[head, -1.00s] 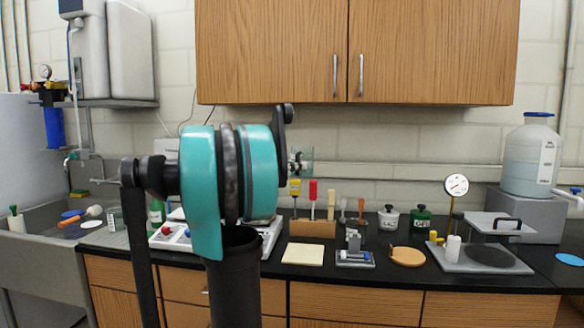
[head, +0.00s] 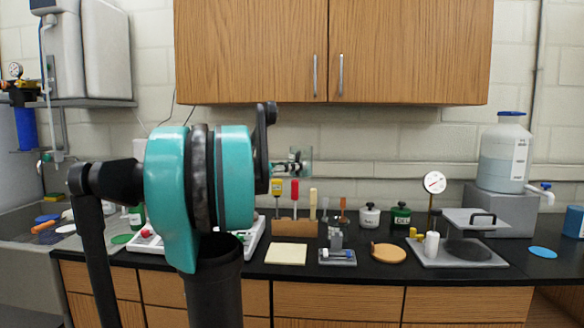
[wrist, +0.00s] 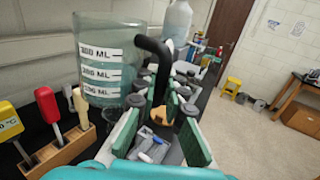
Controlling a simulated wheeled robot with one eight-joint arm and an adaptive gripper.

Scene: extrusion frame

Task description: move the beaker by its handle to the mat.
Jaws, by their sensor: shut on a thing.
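The beaker (wrist: 110,62) is clear, with white volume labels and a black handle (wrist: 155,55). My gripper (wrist: 160,112) is around the handle, its green-padded fingers on either side, and holds the beaker above the counter. In the head view the beaker (head: 302,158) shows small beyond my arm, in front of the wall; my gripper (head: 284,168) is partly hidden there. A flat blue disc (head: 543,252) lies at the counter's right end. A cream square pad (head: 286,252) lies near the front edge. I cannot tell which is the mat.
A tool rack (head: 295,228) stands below the beaker. A large carboy (head: 505,155) stands on a grey block.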

